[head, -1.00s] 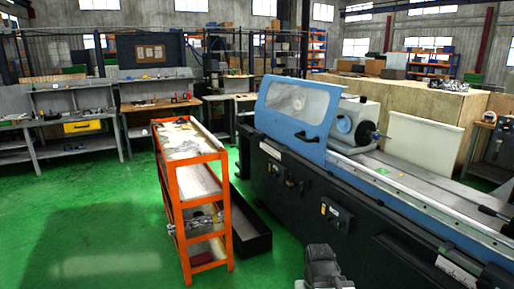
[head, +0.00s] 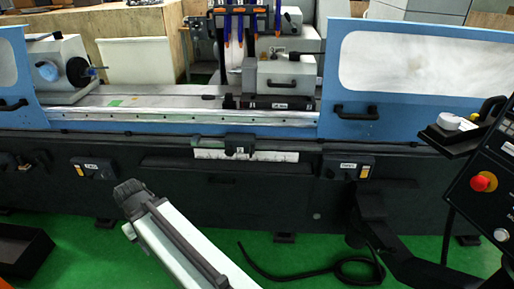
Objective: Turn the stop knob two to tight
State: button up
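The cylindrical grinder (head: 250,190) fills the view, with a blue and dark front. I cannot tell which part is stop knob two. Two small dark control boxes with labels and yellow marks sit on the front, a left box (head: 93,167) and a right box (head: 346,167); their labels are too small to read. A dark block (head: 239,144) sits at the middle of the table's front edge, above a pale strip. Part of my arm (head: 180,235) rises from the bottom, in front of the machine's lower body. My gripper is not discernible.
A dark control panel (head: 490,185) with a red button juts in at the right. A black cable (head: 350,262) lies on the green floor. Blue guards (head: 410,85) with handles flank the open middle. A black bin (head: 22,250) stands at lower left.

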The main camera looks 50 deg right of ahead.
aim_at(229, 152)
jog(key=z, duration=1.15)
jog(key=k, duration=0.2)
jog(key=z, duration=0.05)
